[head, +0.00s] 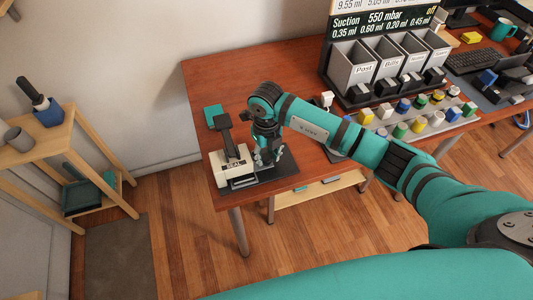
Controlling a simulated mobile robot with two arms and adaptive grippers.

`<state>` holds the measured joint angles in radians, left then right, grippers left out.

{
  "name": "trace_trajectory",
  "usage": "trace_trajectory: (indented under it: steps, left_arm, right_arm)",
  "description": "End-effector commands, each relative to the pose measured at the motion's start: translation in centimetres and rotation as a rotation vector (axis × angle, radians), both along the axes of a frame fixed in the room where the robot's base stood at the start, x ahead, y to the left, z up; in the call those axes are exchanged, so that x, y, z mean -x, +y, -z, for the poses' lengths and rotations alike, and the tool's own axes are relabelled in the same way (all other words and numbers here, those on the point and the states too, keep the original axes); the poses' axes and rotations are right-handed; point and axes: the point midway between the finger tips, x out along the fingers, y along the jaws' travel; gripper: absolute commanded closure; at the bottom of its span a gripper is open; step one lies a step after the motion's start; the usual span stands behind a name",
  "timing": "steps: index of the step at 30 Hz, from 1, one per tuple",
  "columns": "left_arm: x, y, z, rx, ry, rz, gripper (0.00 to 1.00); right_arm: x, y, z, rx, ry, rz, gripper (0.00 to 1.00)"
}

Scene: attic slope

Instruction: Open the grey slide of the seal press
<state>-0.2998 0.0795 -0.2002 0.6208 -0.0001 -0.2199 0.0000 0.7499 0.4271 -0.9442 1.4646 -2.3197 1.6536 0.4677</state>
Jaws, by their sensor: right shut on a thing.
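The seal press (231,168) is a white block labelled SEAL with a dark upright lever (223,125). It stands on a dark base plate at the left front corner of the wooden table. Its grey slide (243,183) shows low at the front right of the block. My right gripper (268,157) points down at the right side of the press, its fingers shut at the slide's side. The fingers partly hide what they hold, and how far the slide stands out is hard to tell. My left gripper is out of view.
A teal block (213,112) lies behind the press. To the right stand grey labelled bins (352,67) and a rack of several coloured knobs (420,122). A wooden shelf (50,140) stands at the left.

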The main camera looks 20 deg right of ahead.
Motion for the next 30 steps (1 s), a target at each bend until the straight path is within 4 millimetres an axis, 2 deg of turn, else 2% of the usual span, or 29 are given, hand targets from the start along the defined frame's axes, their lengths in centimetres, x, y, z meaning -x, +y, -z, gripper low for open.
trace_trajectory:
  steps: [4, 12, 15, 18, 22, 23, 25, 30]
  left_arm:
    - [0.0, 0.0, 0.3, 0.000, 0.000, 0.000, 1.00]
    - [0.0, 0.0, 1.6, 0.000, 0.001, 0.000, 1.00]
    - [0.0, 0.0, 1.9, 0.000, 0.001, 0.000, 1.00]
    - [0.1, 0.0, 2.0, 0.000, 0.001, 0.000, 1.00]
    - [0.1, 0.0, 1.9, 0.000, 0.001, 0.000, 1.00]
    - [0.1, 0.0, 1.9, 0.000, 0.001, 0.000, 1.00]
    - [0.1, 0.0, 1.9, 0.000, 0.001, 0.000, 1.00]
    - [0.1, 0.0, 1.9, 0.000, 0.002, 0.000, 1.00]
  right_arm:
    - [-0.1, -1.6, 0.0, 0.004, -0.001, 0.003, 1.00]
    - [-0.4, -8.4, 0.2, 0.005, -0.001, 0.005, 1.00]
    - [-0.4, -9.9, 0.1, 0.004, -0.002, 0.003, 1.00]
    - [-0.4, -10.6, 0.0, 0.001, -0.001, 0.002, 1.00]
    - [-0.4, -10.4, -0.1, 0.000, -0.001, 0.001, 1.00]
    - [-0.4, -10.4, -0.1, 0.000, -0.001, 0.001, 0.65]
    - [-0.4, -10.4, -0.1, 0.000, -0.001, 0.000, 0.57]
    - [-0.4, -10.4, 0.0, 0.000, -0.001, 0.000, 0.57]
